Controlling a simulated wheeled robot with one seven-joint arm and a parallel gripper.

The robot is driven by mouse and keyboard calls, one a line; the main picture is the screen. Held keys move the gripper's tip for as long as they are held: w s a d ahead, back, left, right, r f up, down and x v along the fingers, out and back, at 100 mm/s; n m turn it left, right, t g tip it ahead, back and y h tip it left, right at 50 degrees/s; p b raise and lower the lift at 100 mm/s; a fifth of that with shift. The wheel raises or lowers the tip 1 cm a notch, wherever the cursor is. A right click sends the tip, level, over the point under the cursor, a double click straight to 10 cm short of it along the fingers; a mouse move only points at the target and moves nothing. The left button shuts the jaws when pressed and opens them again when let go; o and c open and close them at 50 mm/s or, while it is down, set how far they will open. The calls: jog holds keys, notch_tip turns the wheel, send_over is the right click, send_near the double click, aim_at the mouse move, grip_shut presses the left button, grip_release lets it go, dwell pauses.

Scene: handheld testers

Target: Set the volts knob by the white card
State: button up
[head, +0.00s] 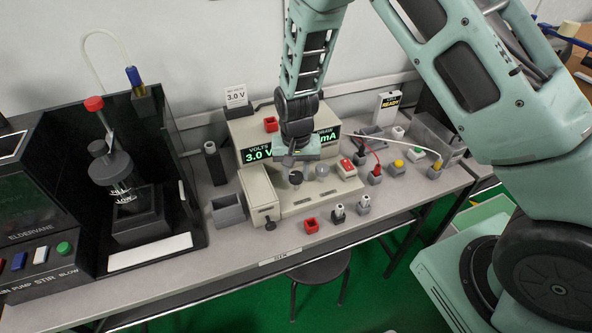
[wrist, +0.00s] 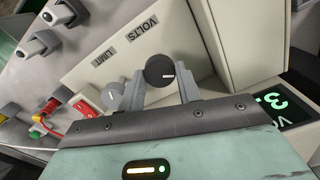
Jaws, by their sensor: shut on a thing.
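The white card (head: 236,97) stands on top of the beige power supply at its back left and reads 3.0 V. The green display (head: 257,153) under VOLTS reads 3.0 V; its right part is partly hidden by my arm. My gripper (head: 291,161) is over the supply's front panel. In the wrist view its fingers (wrist: 161,84) are shut on the dark round volts knob (wrist: 159,70), one on each side. The knob has a white pointer line. The knob also shows in the head view (head: 295,178).
The grey limit knob (wrist: 115,97) is close beside one finger. A red switch (head: 346,167) sits further right on the panel. Coloured terminals with leads (head: 375,175) stand right of the supply. A black stirrer stand (head: 125,210) is at left.

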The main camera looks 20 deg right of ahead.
aim_at(296, 174)
jog(key=o, duration=1)
jog(key=shift+r, duration=0.15)
notch_tip(296, 174, up, 17)
jog(key=b, duration=0.1)
jog(key=shift+r, duration=0.1)
